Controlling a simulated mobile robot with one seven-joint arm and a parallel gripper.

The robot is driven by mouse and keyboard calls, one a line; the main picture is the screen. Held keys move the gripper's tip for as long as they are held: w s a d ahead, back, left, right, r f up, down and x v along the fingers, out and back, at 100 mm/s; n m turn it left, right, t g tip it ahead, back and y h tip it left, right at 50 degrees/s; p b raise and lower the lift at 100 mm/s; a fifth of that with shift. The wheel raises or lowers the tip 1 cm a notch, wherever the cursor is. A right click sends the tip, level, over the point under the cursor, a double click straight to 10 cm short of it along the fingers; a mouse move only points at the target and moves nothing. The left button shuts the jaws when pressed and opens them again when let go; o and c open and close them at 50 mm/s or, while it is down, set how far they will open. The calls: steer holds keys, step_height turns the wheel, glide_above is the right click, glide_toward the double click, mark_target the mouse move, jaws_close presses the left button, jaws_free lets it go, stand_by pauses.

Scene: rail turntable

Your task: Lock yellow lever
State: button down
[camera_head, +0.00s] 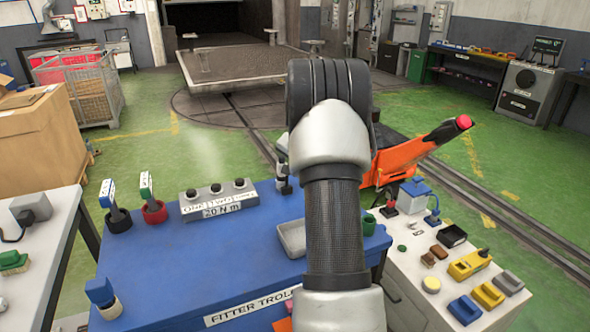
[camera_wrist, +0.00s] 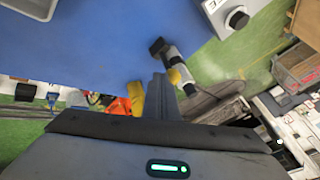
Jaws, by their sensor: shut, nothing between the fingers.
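My gripper (camera_wrist: 163,84) shows in the wrist view as dark fingers, closed and empty. In the head view my own arm hides it. A yellow upright piece (camera_wrist: 150,98) shows right beside the fingers in the wrist view; I cannot tell whether it touches them or whether it is the lever. Just beyond the fingertips is a grey and black cylindrical part (camera_wrist: 170,56) with a yellow rounded piece (camera_wrist: 174,76) on it, by the blue trolley top's edge. No yellow lever shows clearly in the head view, where my arm blocks the middle.
The blue fitter trolley (camera_head: 150,268) stands in front, with a grey control box (camera_head: 218,199) and an empty grey tray (camera_head: 292,237). An orange body (camera_head: 395,160) with a red-tipped black handle (camera_head: 450,130) stands beyond, by the rails. A light bench (camera_head: 405,262) with small parts is at right.

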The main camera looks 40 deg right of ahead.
steer(key=shift+w+d+r+g+p, duration=0.1)
steer(key=shift+w+r+g+p, duration=0.3)
steer(key=shift+w, duration=0.3)
